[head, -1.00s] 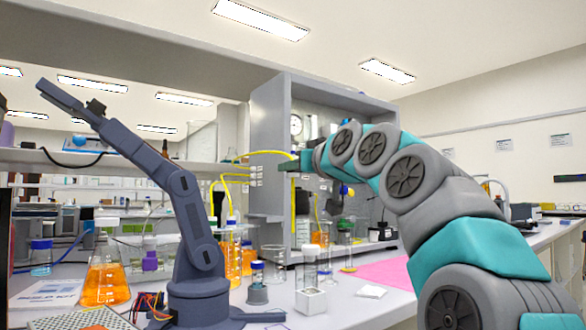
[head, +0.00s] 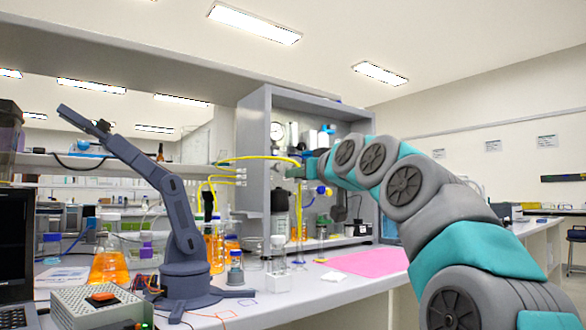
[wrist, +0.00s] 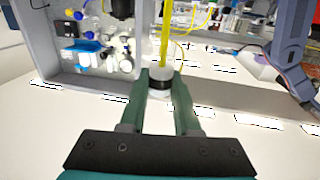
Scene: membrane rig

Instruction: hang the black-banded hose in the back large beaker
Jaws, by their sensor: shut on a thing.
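My gripper (head: 300,172) is raised in front of the grey cabinet's open side. In the wrist view its green fingers (wrist: 161,82) are shut on a pale fitting with a black band (wrist: 160,84) on the yellow hose (wrist: 165,45). In the head view this hose (head: 258,158) arcs from the cabinet's side ports to my gripper, and a yellow length hangs below it. A clear glass beaker (head: 252,254) stands on the bench below and left of my gripper. I cannot tell whether it is the back large beaker.
The grey cabinet (head: 253,160) stands close behind my gripper. A dark blue-grey arm (head: 178,215) stands on the left of the bench. Orange-filled bottles (head: 215,250), a flask (head: 108,262) and a cylinder on a white block (head: 278,262) crowd the bench. A pink mat (head: 370,262) lies to the right.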

